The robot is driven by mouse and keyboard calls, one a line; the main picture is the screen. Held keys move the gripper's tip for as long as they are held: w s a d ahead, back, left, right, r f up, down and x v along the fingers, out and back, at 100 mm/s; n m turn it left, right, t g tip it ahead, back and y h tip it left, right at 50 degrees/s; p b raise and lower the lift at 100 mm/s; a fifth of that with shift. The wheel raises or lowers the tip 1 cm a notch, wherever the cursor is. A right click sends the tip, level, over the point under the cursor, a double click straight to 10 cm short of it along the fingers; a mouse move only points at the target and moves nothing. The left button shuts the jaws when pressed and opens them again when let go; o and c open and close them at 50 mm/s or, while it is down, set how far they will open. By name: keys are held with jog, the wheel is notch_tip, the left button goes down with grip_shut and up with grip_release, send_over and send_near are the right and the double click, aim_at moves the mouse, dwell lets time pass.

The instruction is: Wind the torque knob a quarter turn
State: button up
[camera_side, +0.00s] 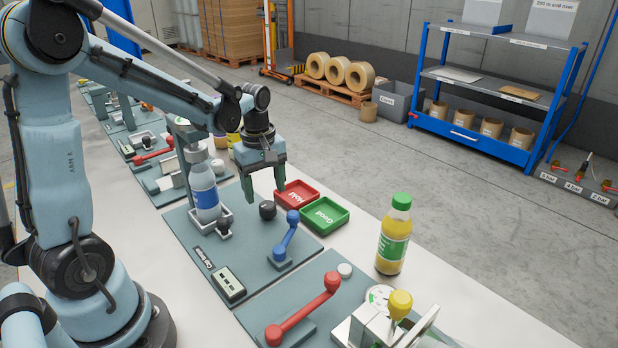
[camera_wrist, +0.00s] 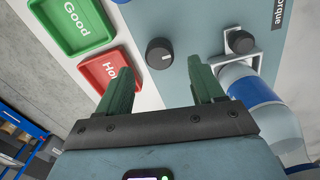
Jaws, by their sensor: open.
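The torque knob is a small black round knob (camera_side: 267,209) on the grey-green station plate (camera_side: 235,249), beside a clear bottle with a blue label (camera_side: 205,190). In the wrist view the knob (camera_wrist: 160,53) shows a light pointer mark and lies beyond the fingertips, roughly between their lines. My gripper (camera_side: 264,190) points down with green fingers, above and just behind the knob in the side view. In the wrist view my gripper (camera_wrist: 163,80) is open, with nothing between the fingers. It looks apart from the knob.
A red Hold tray (camera_side: 297,194) and a green Good tray (camera_side: 324,216) lie right of the knob. A blue lever (camera_side: 287,238) stands in front of it. The bottle stands in a holder close on the left. A yellow juice bottle (camera_side: 394,236) stands further right.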

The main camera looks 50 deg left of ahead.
aim_at(267, 204)
jog(key=shift+w+f, duration=0.1)
jog(key=shift+f, duration=2.15)
jog(key=c, duration=1.1)
jog(key=shift+o, duration=0.2)
